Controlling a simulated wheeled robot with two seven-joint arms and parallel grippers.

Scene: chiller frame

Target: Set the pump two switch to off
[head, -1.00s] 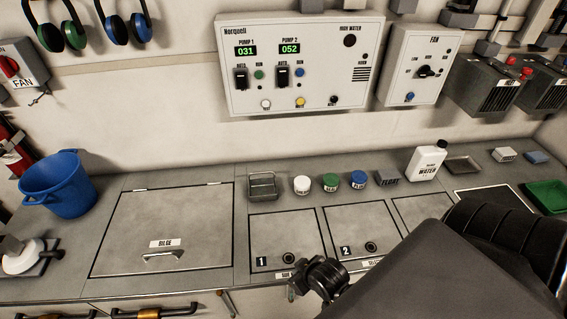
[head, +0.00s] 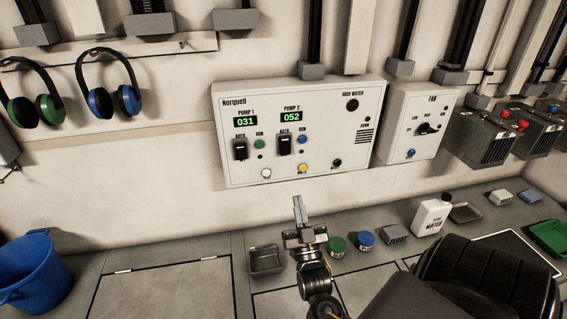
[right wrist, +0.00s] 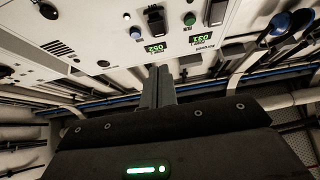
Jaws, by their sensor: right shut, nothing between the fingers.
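The pump two switch (head: 285,147) is a black rocker or lever on the white control panel, below the green 052 display (head: 291,117) and left of a blue button (head: 302,139). Its label above reads AUTO; I cannot clearly tell which way it is set. It also shows upside down in the right wrist view (right wrist: 155,20). My right gripper (head: 298,202) is shut and empty, pointing up in front of the wall, below the panel and apart from the switch. In the right wrist view its fingers (right wrist: 158,75) point towards the panel. My left gripper is not in view.
The pump one switch (head: 240,150) is left of the pump two switch. A yellow button (head: 303,168) sits below it. A fan box (head: 415,122) is to the right.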

